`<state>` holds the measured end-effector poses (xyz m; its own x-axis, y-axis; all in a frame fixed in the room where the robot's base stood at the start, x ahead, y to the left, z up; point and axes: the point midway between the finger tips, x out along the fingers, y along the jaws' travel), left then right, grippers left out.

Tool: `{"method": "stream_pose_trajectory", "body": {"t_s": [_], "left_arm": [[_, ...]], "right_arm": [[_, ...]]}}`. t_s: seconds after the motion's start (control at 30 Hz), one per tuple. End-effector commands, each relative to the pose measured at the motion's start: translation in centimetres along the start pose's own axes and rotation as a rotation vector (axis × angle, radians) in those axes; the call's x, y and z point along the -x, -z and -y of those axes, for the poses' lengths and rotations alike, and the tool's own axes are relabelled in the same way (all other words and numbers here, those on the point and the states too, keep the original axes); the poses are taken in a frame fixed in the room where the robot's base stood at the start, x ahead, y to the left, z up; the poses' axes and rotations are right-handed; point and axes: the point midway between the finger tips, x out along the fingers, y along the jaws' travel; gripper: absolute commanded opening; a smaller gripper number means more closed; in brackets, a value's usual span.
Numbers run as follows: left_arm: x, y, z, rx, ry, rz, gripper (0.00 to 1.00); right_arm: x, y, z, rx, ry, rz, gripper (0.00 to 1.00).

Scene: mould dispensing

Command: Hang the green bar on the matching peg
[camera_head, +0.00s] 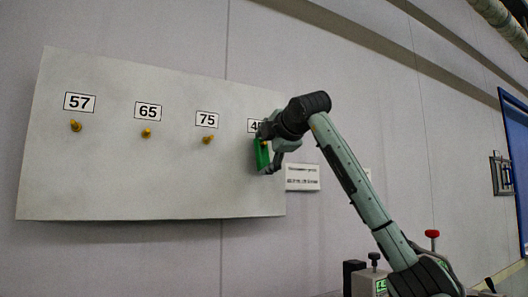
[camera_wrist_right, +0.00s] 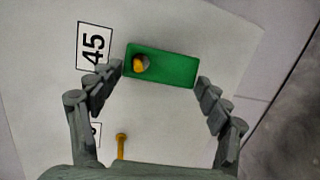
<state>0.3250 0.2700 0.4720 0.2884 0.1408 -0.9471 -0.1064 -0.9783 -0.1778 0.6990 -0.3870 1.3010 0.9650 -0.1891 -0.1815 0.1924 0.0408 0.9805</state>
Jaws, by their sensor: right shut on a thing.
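The green bar (camera_head: 262,157) is upright at the right end of the white board, by the label starting with 4. My right gripper (camera_head: 268,151) is shut on it. In the right wrist view the fingers grip the bar (camera_wrist_right: 175,69) at its two ends. Beside it is the label 45 (camera_wrist_right: 94,46). The yellow peg (camera_wrist_right: 139,66) shows inside the bar's round hole, with a dark gap on one side. How far the bar is along the peg cannot be told. My left gripper is out of view.
The board (camera_head: 150,185) also carries yellow pegs under labels 57 (camera_head: 76,126), 65 (camera_head: 146,133) and 75 (camera_head: 207,139), all empty. A small white sign (camera_head: 302,177) is on the wall right of the board. A red knob (camera_head: 432,234) stands low at right.

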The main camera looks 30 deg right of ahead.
Motion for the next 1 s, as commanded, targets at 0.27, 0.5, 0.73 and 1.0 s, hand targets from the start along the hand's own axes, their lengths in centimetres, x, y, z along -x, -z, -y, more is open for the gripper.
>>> {"method": "stream_pose_trajectory", "body": {"t_s": [0.27,0.5,0.73,1.0], "left_arm": [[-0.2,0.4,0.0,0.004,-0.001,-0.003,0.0],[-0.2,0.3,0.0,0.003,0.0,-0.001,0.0],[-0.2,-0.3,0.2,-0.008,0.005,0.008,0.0],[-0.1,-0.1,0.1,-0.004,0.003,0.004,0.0]], "right_arm": [[0.0,0.0,0.0,0.0,0.001,0.001,0.92],[0.0,0.0,0.0,0.0,0.001,0.0,1.0],[0.3,0.0,0.0,0.0,0.0,0.0,1.0],[4.9,-0.1,-0.1,0.0,-0.004,0.001,1.0]]}}
